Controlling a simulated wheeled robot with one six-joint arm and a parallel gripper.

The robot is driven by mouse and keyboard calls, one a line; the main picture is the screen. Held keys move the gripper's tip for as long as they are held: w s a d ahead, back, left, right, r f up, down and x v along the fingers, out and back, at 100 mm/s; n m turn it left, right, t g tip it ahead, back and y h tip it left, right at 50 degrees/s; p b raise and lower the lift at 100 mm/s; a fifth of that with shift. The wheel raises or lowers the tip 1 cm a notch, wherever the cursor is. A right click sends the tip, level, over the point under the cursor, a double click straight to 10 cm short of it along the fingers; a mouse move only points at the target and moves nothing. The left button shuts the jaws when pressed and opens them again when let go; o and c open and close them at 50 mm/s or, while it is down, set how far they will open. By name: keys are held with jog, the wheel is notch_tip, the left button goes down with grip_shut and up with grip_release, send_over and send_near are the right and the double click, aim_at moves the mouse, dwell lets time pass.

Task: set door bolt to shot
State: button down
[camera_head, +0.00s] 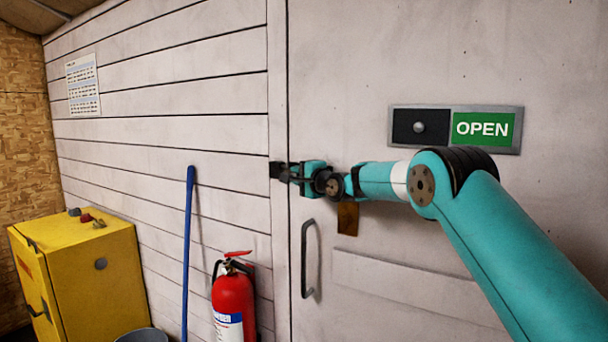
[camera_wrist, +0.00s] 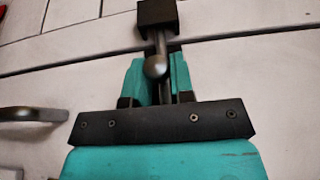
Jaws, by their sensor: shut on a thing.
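The door bolt shows in the wrist view as a grey metal rod with a round knob (camera_wrist: 156,67). The rod runs across the door seam up to a dark block-shaped keeper (camera_wrist: 157,17), and its end appears to reach into it. The keeper also shows in the head view (camera_head: 276,170) on the frame left of the door. My gripper (camera_wrist: 158,80) has its teal fingers on both sides of the bolt, shut on it just by the knob. In the head view my gripper (camera_head: 298,173) hides most of the bolt.
The pale door (camera_head: 400,250) carries a grey handle (camera_head: 306,260) below my gripper and a sign reading OPEN (camera_head: 482,128) at right. A brown plate (camera_head: 348,218) sits under my arm. A fire extinguisher (camera_head: 233,298), blue pole (camera_head: 188,250) and yellow cabinet (camera_head: 105,275) stand left.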

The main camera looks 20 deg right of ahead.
jog(key=shift+a+r, duration=0.1)
jog(key=c, duration=1)
grip_release()
jog(key=shift+a, duration=0.15)
jog(key=shift+d, duration=0.2)
jog(key=shift+s+d+f+b, duration=0.2)
jog(key=shift+s+d+b, duration=0.05)
jog(key=shift+s+b, duration=0.25)
jog(key=b+v, duration=0.6)
jog(key=v, duration=1)
jog(key=shift+d+r, duration=0.1)
